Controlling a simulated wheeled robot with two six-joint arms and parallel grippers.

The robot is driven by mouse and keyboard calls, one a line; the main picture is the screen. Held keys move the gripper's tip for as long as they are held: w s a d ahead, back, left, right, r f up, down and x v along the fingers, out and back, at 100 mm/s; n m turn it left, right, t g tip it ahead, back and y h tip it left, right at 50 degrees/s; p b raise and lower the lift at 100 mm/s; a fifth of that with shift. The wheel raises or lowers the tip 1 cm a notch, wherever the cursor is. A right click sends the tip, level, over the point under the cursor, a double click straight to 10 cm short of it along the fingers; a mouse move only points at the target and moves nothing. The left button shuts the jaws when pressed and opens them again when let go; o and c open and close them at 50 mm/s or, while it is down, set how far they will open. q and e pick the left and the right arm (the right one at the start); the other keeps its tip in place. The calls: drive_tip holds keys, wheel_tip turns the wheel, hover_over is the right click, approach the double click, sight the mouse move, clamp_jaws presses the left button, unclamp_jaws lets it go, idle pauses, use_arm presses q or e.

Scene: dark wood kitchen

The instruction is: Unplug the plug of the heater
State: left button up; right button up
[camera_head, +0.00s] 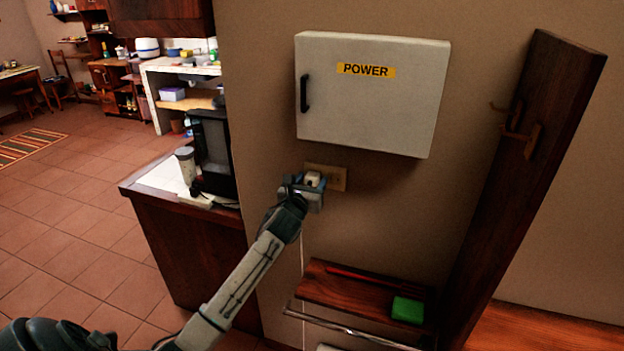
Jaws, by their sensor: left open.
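My left gripper (312,186) is at the wall just below the power box, in front of the left part of the outlet plate (337,177). It is open. A small pale piece, which looks like the plug (313,179), shows between its fingers; I cannot tell whether the fingers touch it. A thin white cord (302,262) hangs down below the gripper. The heater itself cannot be made out. My right gripper is not in view.
A white box marked POWER (372,105) hangs above the outlet. A dark wooden board (530,180) with hooks stands at right. Below is a wooden shelf (350,290) with a green sponge (408,310) and a rail. A counter (165,190) with a dark appliance (214,155) stands left.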

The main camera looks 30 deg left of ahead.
use_arm(q)
drive_tip(key=shift+p, duration=0.5)
idle(0.7)
drive_tip(key=shift+p, duration=0.45)
clamp_jaws()
drive_tip(key=shift+s, duration=0.1)
